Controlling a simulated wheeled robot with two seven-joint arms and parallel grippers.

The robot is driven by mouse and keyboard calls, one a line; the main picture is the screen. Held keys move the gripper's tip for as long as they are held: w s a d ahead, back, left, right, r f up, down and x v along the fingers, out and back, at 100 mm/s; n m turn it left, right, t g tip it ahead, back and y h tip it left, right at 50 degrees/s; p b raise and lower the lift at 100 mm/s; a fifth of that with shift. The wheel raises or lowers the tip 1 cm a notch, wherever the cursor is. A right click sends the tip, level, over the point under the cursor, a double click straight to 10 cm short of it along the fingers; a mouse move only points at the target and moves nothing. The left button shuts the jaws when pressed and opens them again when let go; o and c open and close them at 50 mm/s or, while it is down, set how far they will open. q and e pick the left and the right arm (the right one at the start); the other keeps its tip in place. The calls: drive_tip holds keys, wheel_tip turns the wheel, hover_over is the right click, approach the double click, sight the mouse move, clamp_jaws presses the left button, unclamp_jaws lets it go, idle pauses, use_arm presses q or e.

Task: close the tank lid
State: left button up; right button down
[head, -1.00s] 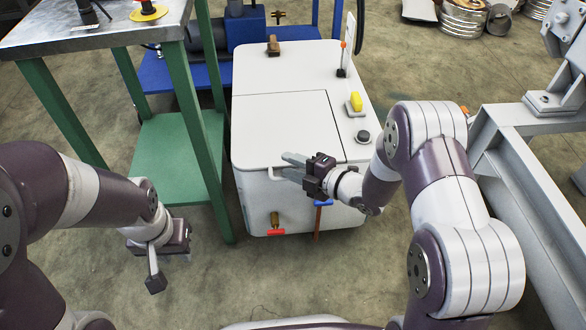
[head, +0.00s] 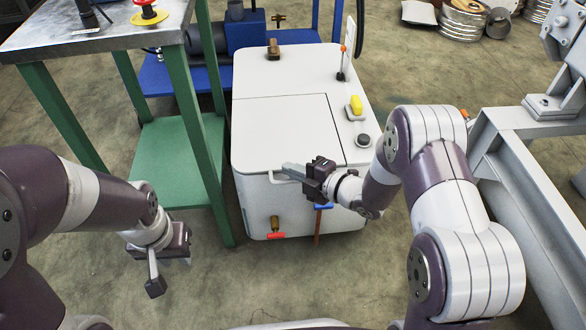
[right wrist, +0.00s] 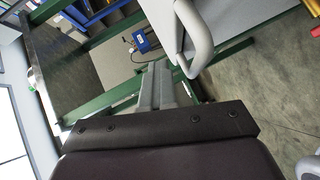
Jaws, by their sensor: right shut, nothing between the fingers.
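The white tank (head: 248,200) stands ahead of me. Its lid (head: 285,125) is the pale front panel on top; it looks flat and level with the rest of the top, edged by a thin dark seam. A light handle (head: 278,180) sits at the tank's front upper edge, partly hidden by my right fingers; a curved white bar, apparently this handle, shows in the right wrist view (right wrist: 197,42). My right gripper (head: 288,169) is shut and empty, its fingers close beside the handle; contact is unclear. My left gripper (head: 165,265) hangs low, left of the tank, its finger gap unclear.
A green-legged metal table (head: 100,38) stands left of the tank. A grey steel frame (head: 520,150) stands to the right. A yellow-handled part (head: 356,105) and a black knob (head: 363,140) sit on the tank top. A red-handled valve (head: 276,235) is below. Floor in front is clear.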

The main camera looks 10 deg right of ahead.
drive_tip(key=c, duration=1.9)
unclamp_jaws()
drive_tip(key=o, duration=0.7)
drive_tip(key=shift+s+d+r+p, duration=0.2)
drive_tip(key=shift+s+d+p, duration=0.05)
drive_tip(key=shift+d+p, duration=0.1)
drive_tip(key=p+v, duration=0.5)
drive_tip(key=v, duration=0.6)
drive_tip(key=shift+s+d, duration=0.25)
